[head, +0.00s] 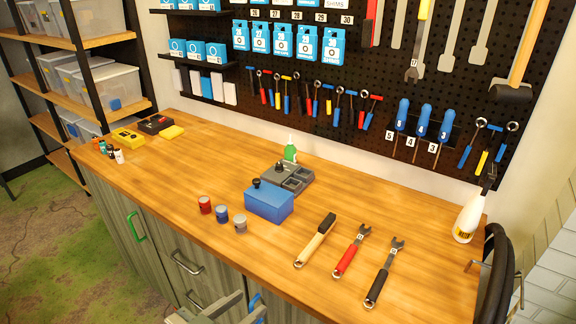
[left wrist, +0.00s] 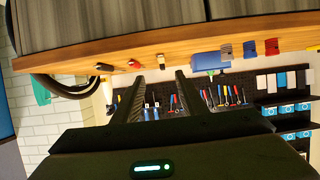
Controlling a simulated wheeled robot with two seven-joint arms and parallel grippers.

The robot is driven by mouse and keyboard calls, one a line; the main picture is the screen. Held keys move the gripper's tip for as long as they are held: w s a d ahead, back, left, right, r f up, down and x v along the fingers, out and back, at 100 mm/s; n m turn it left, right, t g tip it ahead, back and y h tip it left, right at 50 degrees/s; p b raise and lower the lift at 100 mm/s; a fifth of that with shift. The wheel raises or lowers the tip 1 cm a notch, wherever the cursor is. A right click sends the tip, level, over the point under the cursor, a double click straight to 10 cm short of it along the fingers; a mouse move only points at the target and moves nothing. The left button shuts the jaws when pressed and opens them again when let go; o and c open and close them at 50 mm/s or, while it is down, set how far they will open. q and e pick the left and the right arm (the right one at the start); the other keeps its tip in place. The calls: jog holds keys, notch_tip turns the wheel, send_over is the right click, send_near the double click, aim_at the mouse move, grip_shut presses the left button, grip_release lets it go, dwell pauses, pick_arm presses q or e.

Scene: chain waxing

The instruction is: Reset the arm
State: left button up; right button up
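My left gripper (head: 232,308) shows only in part at the bottom edge of the head view, in front of the workbench and below its front edge. In the left wrist view its two dark fingers (left wrist: 158,88) stand apart with nothing between them, so it is open and empty. That view is upside down and looks at the bench edge and the tool wall. My right gripper is in neither view. The wooden workbench (head: 150,190) carries a blue box (head: 269,203), three small cans (head: 222,214), a wooden-handled brush (head: 315,240) and two wrenches (head: 352,251).
A white bottle (head: 467,220) stands at the bench's right end near a dark wheel (head: 494,270). A grey tray (head: 288,178) and green bottle (head: 290,150) stand behind the box. Drawers with handles (head: 188,265) line the bench front. The bench's left-middle top is clear.

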pick_arm(q)
jog(key=w+a+f+n+g+y+b, duration=0.1)
jog(key=a+f+y, duration=0.15)
jog(key=f, duration=0.95)
jog(key=w+a+f+n+g+y, duration=0.1)
jog(key=a+f, duration=0.3)
jog(key=f, duration=0.7)
jog(key=w+a+f+n+g+y+b, duration=0.1)
jog(key=a+f, duration=0.2)
jog(key=f, duration=0.9)
jog(key=s+a+f+n+g+y, duration=0.1)
jog(key=s+a+f+g, duration=0.15)
jog(key=s+f, duration=0.8)
jog(key=s+a+f+g+y, duration=0.15)
jog(key=s+a+f, duration=0.25)
jog(key=s+f, duration=0.7)
jog(key=s+f+g, duration=0.1)
jog(key=s+f, duration=0.5)
jog(key=s, duration=0.4)
jog(key=s+f+g+b, duration=0.1)
jog(key=s+f+g, duration=0.1)
jog(key=s+f, duration=0.4)
jog(key=s, duration=0.4)
jog(key=shift+s+a+f+b, duration=0.2)
jog(key=shift+f+b, duration=0.1)
jog(key=shift+f, duration=0.1)
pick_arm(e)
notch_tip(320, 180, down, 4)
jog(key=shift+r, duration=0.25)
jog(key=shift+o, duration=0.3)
